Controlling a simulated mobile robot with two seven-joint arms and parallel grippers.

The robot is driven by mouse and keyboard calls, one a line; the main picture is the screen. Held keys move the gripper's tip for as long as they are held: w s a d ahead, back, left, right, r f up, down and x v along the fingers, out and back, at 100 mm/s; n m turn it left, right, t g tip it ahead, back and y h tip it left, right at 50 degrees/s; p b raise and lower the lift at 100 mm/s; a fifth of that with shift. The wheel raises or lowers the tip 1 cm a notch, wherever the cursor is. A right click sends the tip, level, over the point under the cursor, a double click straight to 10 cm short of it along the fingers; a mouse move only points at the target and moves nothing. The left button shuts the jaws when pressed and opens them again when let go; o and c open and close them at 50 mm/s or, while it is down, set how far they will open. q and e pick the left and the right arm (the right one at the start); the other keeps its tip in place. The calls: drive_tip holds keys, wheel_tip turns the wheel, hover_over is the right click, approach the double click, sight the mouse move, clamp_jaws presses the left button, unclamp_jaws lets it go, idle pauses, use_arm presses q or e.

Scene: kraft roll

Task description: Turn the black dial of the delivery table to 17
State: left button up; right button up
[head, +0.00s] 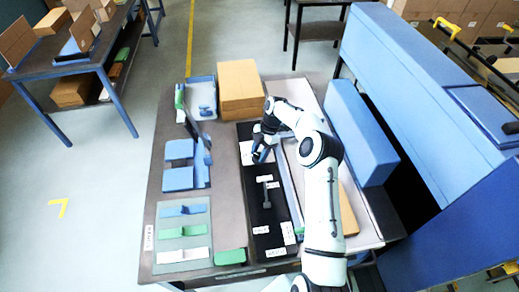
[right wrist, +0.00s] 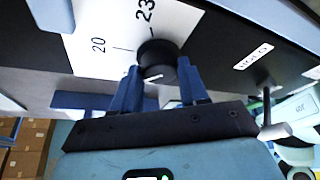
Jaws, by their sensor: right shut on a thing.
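The black dial (right wrist: 157,58) sits between the two blue fingers of my right gripper (right wrist: 158,82) in the right wrist view. The gripper is shut on it. Behind the dial is a white scale plate (right wrist: 105,38) with the numbers 20 and 23 and tick marks; other numbers are out of view or covered. I cannot tell which number the dial points to. In the head view my right gripper (head: 260,154) is at the far part of the long black panel (head: 262,228) on the delivery table (head: 228,185), and it hides the dial. My left gripper is not in view.
A grey T-shaped lever (head: 266,193) stands on the panel nearer me, beside white labels; it also shows in the right wrist view (right wrist: 267,115). A cardboard box (head: 240,85) stands beyond the panel. Blue trays and parts lie left, and a long blue housing (head: 360,135) stands right.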

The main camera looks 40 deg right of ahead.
drive_tip(key=shift+w+n+g, duration=0.1)
drive_tip(key=shift+n+g, duration=0.4)
drive_tip(key=shift+n, duration=1)
drive_tip(key=o, duration=1)
drive_tip(key=v, duration=0.6)
drive_tip(key=shift+w, duration=0.1)
drive_tip(key=shift+d+r, duration=0.2)
drive_tip(key=shift+r, duration=0.5)
